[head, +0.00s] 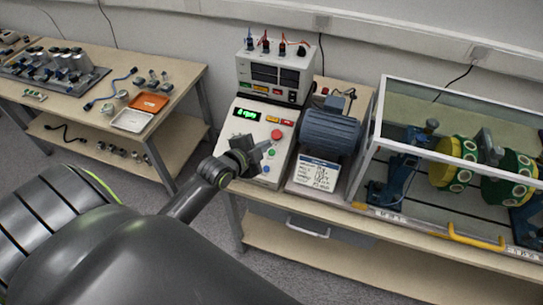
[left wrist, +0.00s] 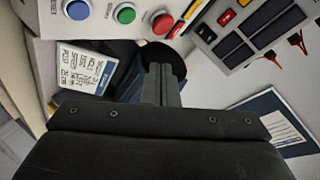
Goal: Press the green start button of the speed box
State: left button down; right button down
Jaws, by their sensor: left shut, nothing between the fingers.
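The speed box (head: 250,112) stands at the left end of the right bench, its green display reading 0 rpm. The green button (head: 271,152) sits below the red button (head: 276,134) on its sloped panel. My left gripper (head: 264,147) is shut and empty, in front of the panel by the green button; I cannot tell from this view whether it touches. In the left wrist view the green button (left wrist: 126,14) lies between the blue button (left wrist: 77,10) and the red button (left wrist: 163,24). The shut fingertips (left wrist: 160,68) appear below the red button in the picture, apart from the green one.
A grey motor (head: 330,130) and a white label card (head: 317,174) are right of the box. A power supply (head: 275,72) with leads stands behind it. A glass-sided rig (head: 450,165) fills the right. Another bench (head: 185,85) holds parts at left.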

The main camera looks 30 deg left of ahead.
aim_at(272, 152)
pick_arm(q)
jog(key=shift+w+a+f+b, duration=0.1)
jog(key=shift+w+f+b, duration=0.3)
jog(key=shift+f+b, duration=0.4)
jog(key=shift+w+a+f+b, duration=0.1)
jog(key=shift+w+f+b, duration=0.4)
jog(key=shift+f, duration=0.35)
jog(key=shift+w+a+f+b, duration=0.1)
jog(key=shift+w+f+b, duration=0.2)
jog(key=shift+f+b, duration=0.5)
jog(key=shift+f, duration=0.15)
jog(key=shift+w+f+b, duration=0.15)
jog(key=shift+f+b, duration=0.1)
jog(key=shift+b, duration=0.15)
jog(key=shift+w+f+b, duration=0.15)
jog(key=shift+f+b, duration=0.25)
jog(key=shift+b, duration=0.1)
dwell(0.5)
jog(key=shift+r, duration=0.1)
jog(key=shift+s+r+p, duration=0.35)
jog(key=shift+r+p, duration=0.25)
jog(key=shift+p, duration=0.15)
